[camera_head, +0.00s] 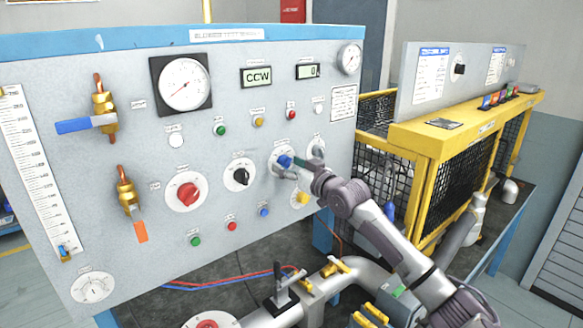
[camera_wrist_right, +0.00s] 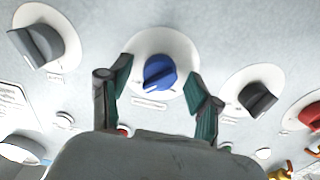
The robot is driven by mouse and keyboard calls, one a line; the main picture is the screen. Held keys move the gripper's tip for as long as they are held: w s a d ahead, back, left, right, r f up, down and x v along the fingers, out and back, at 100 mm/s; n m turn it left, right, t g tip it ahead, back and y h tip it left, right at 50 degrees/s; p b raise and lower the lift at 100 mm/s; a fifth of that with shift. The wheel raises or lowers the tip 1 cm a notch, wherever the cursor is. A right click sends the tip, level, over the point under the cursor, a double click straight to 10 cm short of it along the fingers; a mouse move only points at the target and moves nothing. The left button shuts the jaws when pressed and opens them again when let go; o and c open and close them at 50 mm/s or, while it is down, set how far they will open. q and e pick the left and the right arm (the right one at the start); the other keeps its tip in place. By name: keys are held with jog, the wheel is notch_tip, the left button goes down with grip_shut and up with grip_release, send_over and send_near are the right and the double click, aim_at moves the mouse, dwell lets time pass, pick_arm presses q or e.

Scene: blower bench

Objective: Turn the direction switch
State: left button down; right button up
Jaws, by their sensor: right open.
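A blue rotary knob (camera_head: 285,161) on a round white plate sits on the grey panel (camera_head: 100,195), right of a black knob. I take it for the direction switch, though its label is too small to read. The display (camera_head: 257,76) above reads "CCW". My right gripper (camera_head: 300,168) is in front of the blue knob, its fingers partly covering the plate. In the right wrist view, the blue knob (camera_wrist_right: 159,73) lies between the open green-padded fingers, with clear gaps on both sides. Whether the fingertips reach to the knob's depth cannot be told. My left gripper is not in view.
A black knob (camera_head: 241,174) and a red knob (camera_head: 187,193) are to the left. Another knob (camera_head: 316,147) is close on the right, and a yellow button (camera_head: 302,197) just below. Pipework (camera_head: 355,272) lies under my right arm. A yellow-framed cage (camera_head: 425,150) stands to the right.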

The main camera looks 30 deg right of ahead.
jog(key=s+d, duration=0.1)
jog(key=s, duration=1.1)
jog(key=shift+f, duration=0.1)
dwell(0.4)
